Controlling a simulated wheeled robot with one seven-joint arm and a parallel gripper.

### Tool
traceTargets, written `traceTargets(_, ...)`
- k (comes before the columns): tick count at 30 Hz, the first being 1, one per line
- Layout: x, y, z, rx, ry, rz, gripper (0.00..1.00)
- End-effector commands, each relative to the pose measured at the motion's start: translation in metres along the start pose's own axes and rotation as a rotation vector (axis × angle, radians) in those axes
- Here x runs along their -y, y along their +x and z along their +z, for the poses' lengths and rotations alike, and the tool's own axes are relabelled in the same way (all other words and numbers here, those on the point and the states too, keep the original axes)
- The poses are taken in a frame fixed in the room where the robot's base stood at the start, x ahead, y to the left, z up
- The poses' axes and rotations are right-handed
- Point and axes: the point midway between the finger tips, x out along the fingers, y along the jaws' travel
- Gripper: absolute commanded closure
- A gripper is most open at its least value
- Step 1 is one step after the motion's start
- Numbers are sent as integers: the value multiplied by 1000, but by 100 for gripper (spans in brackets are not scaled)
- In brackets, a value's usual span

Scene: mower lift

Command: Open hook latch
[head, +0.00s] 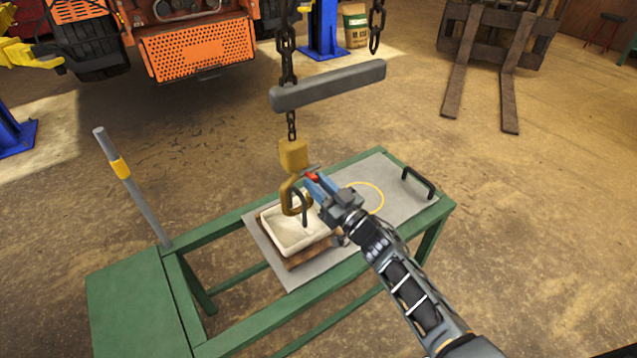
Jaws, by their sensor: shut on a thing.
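A yellow-gold hook (294,190) hangs from a chain above the green table. Its block (292,155) is at the top. A small red latch part (312,177) shows at the hook's right side, at my fingertips. My gripper (311,183) has blue fingers and reaches in from the lower right. It is shut on the red latch part; the fingertips partly hide it. A dark curved handle (303,207) shows behind and beside the hook. Whether the hook's mouth is open is too small to tell.
A cream tray (275,238) on a wooden board sits under the hook. A grey plate (395,205) with a yellow ring and black handle (418,183) covers the green table (240,222). A grey bar (330,86) hangs above. A pole (140,195) stands left.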

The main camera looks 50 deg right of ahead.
Motion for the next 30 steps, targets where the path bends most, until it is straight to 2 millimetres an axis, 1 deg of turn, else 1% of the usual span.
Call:
traceTargets(1, 3, 1, -2, -1, -7, -8, 100)
traceTargets(16, 3, 1, -2, 1, -24, -11, 100)
traceTargets(17, 3, 1, -2, 1, -24, -11, 69)
traceTargets(18, 3, 1, -2, 1, -24, -11, 65)
traceTargets(24, 2, 1, -1, 2, -23, -8, 47)
traceTargets(30, 1, 0, -1, 3, -23, -6, 47)
